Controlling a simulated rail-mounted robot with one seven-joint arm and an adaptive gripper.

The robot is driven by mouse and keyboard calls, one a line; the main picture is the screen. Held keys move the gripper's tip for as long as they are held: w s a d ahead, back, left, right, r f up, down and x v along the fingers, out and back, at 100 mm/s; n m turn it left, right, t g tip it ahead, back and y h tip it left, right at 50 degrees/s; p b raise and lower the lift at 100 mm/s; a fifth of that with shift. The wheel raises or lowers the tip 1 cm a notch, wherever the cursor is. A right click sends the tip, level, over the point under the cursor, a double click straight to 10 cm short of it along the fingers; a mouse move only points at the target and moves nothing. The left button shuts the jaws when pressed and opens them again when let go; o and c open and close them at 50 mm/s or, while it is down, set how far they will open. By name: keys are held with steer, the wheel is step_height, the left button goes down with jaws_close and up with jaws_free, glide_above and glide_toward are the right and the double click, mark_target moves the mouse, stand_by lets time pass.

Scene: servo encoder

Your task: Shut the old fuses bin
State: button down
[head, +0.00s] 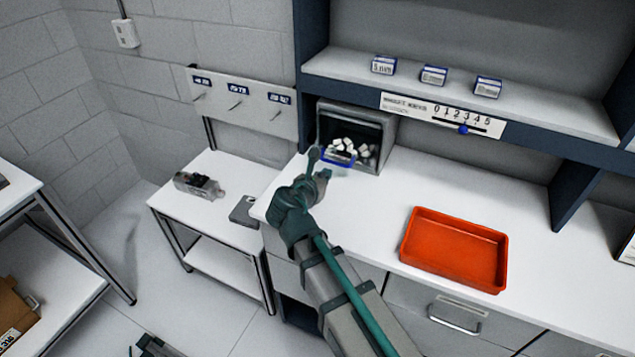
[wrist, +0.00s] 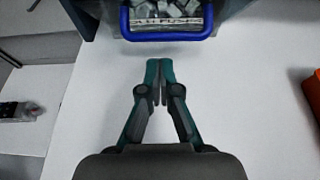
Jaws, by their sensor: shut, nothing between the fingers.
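The old fuses bin is a grey open-fronted box (head: 386,128) at the back left of the white counter. A drawer with a blue rim or handle (head: 338,158) shows at its front, holding several white blocks. In the wrist view the blue handle (wrist: 168,36) frames a label that seems to read old fuses, with pale blocks behind it. My gripper (head: 318,160) is in front of the bin and partly covers its lower left. In the wrist view my gripper (wrist: 158,72) has its fingertips together, empty, just short of the blue handle with a small gap.
An orange tray (head: 455,250) lies on the counter to the right. A shelf (head: 450,95) with several small labelled boxes runs above. A lower side table (head: 190,225) with a grey device (head: 198,185) stands left. The counter between bin and tray is clear.

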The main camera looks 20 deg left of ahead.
mark_target(339, 154)
steer(key=shift+w+d+r, duration=0.1)
steer(key=shift+w+r, duration=0.3)
steer(key=shift+w, duration=0.45)
steer(key=shift+r+p, duration=0.15)
steer(key=shift+p, duration=0.2)
steer(key=shift+w+r, duration=0.2)
steer(key=shift+w+r+p, duration=0.5)
steer(key=shift+r+p, duration=0.15)
steer(key=shift+p, duration=0.3)
steer(key=shift+w+r+p, duration=0.2)
steer(key=shift+r+p, duration=0.1)
steer(key=shift+p, duration=0.05)
steer(key=shift+w+d+r+p, duration=0.1)
steer(key=shift+w+r+p, duration=1)
steer(key=shift+p, duration=0.15)
steer(key=shift+w+d+r+p, duration=0.1)
steer(key=shift+w+r+p, duration=0.3)
steer(key=shift+w, duration=0.25)
steer(key=shift+w+d+r+p, duration=0.1)
steer(key=shift+w+r+p, duration=0.15)
steer(key=shift+w+p, duration=0.35)
steer(key=shift+w+d+r+p, duration=0.1)
steer(key=shift+w+r+p, duration=0.25)
steer(key=shift+w, duration=0.4)
